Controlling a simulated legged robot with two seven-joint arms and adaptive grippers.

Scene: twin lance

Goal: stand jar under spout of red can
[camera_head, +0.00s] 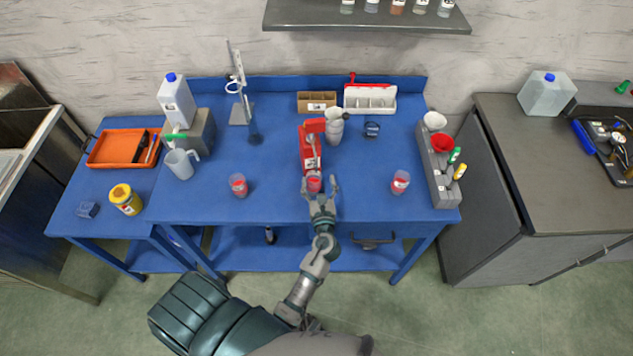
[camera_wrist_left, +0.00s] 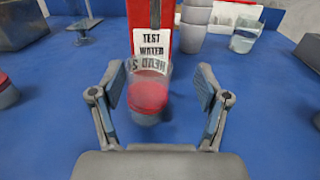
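The red can (camera_head: 309,147) stands on the blue table, its white label reading TEST WATER in the left wrist view (camera_wrist_left: 164,12). A clear jar with a red band or content (camera_head: 314,184) stands at the can's near face. In the left wrist view the jar (camera_wrist_left: 148,97) is just ahead of and partly between my fingertips, overlapping the label's lower part. My left gripper (camera_head: 320,189) is open, one finger on each side, with gaps to the jar; it also shows in the wrist view (camera_wrist_left: 158,88). I cannot make out the spout. My right gripper is not in view.
Similar jars stand at left (camera_head: 238,185) and right (camera_head: 400,182). Stacked pale cups (camera_head: 335,128) stand close right of the can. A lab stand (camera_head: 240,107) and a grey pitcher (camera_head: 180,164) are further left. The table's front strip between the jars is mostly clear.

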